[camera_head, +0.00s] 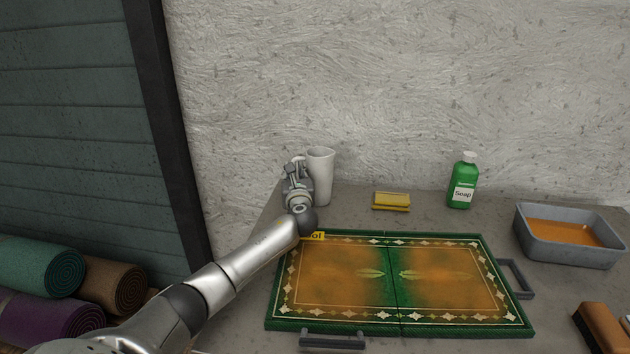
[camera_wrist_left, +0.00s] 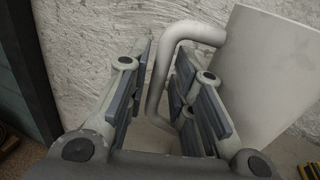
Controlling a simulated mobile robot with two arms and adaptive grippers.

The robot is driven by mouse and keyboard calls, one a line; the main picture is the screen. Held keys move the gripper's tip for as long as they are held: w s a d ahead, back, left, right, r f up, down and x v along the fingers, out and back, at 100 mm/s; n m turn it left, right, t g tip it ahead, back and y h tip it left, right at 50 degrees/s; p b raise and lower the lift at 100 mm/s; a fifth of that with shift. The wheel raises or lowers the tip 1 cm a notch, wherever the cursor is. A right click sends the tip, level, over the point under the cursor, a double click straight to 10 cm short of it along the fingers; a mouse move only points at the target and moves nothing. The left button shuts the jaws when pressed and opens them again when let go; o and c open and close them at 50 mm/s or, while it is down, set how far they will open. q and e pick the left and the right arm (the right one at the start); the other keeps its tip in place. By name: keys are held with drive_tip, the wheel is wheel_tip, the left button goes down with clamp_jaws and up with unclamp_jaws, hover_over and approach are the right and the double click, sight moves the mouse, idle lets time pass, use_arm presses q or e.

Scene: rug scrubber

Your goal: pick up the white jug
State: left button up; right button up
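The white jug (camera_head: 321,176) stands upright at the back left of the table, near the wall. My left gripper (camera_head: 297,172) is at the jug's left side and covers its handle in the head view. In the left wrist view the jug's body (camera_wrist_left: 265,68) is at the right, and its curved handle (camera_wrist_left: 160,75) passes between the two fingers of the left gripper (camera_wrist_left: 163,98). The fingers are apart, one on each side of the handle, and do not look closed on it. My right gripper is in neither view.
A green-bordered rug (camera_head: 345,275) stained orange-brown lies in front of the jug. A yellow sponge (camera_head: 391,200), green soap bottle (camera_head: 463,182), grey basin (camera_head: 569,250) of orange liquid and brown brush (camera_head: 601,327) are to the right. Rolled rugs (camera_head: 45,265) lie at the left.

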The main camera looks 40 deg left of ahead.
sight(294, 160)
use_arm(q)
drive_tip(key=shift+w+a, duration=0.1)
drive_tip(key=shift+c, duration=0.4)
clamp_jaws()
drive_tip(key=shift+r, duration=0.25)
drive_tip(key=shift+r, duration=0.25)
wheel_tip(294, 160, up, 2)
drive_tip(key=shift+a+r, duration=0.1)
drive_tip(key=s+d+r+p, duration=0.1)
drive_tip(key=s+d+r, duration=0.5)
drive_tip(key=d+r, duration=0.4)
drive_tip(key=shift+s+d, duration=0.35)
drive_tip(key=shift+d, duration=0.85)
